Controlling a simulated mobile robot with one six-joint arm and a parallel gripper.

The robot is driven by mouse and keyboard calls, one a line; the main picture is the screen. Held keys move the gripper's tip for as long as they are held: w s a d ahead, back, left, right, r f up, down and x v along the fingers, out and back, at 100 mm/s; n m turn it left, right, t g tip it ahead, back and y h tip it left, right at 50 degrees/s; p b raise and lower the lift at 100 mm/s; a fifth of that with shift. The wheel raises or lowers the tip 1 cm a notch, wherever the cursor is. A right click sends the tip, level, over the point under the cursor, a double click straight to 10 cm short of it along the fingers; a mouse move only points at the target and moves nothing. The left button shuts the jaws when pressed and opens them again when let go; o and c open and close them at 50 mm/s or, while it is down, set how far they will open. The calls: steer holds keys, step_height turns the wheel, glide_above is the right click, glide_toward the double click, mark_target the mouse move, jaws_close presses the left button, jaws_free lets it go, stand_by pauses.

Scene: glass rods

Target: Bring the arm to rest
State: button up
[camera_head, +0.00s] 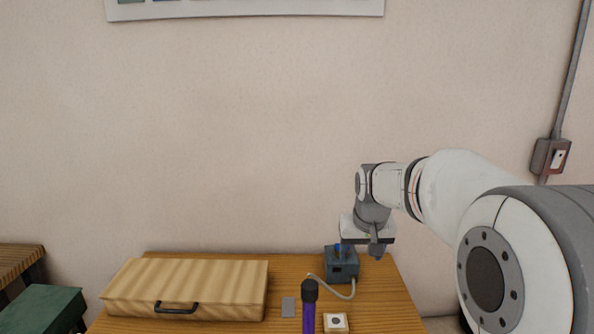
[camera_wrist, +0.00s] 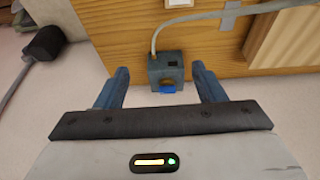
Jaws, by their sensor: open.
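My gripper (camera_head: 362,250) is at the back right of the wooden table, pointing down, above or beside a small blue-grey box (camera_head: 341,268). In the wrist view its two blue-grey fingers are spread wide and my gripper (camera_wrist: 161,72) holds nothing. The same box (camera_wrist: 157,70) shows between and beyond the fingertips, with a bright blue piece (camera_wrist: 168,87) on it. I cannot tell how much height lies between the fingers and the box. My white arm reaches in from the right.
A pale wooden case (camera_head: 190,282) with a black handle fills the table's left. A cable (camera_head: 340,294) runs from the box. A grey patch (camera_head: 288,307), a purple black-topped rod (camera_head: 309,318) and a white square piece (camera_head: 336,327) are at the front. A wall (camera_head: 220,130) stands behind.

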steer(key=s+f, duration=0.2)
steer(key=s, duration=1)
steer(key=s+f+g, duration=0.1)
steer(key=s+f, duration=0.2)
steer(key=s, duration=1)
steer(key=shift+s+d+f, duration=0.15)
steer(key=shift+s, duration=0.05)
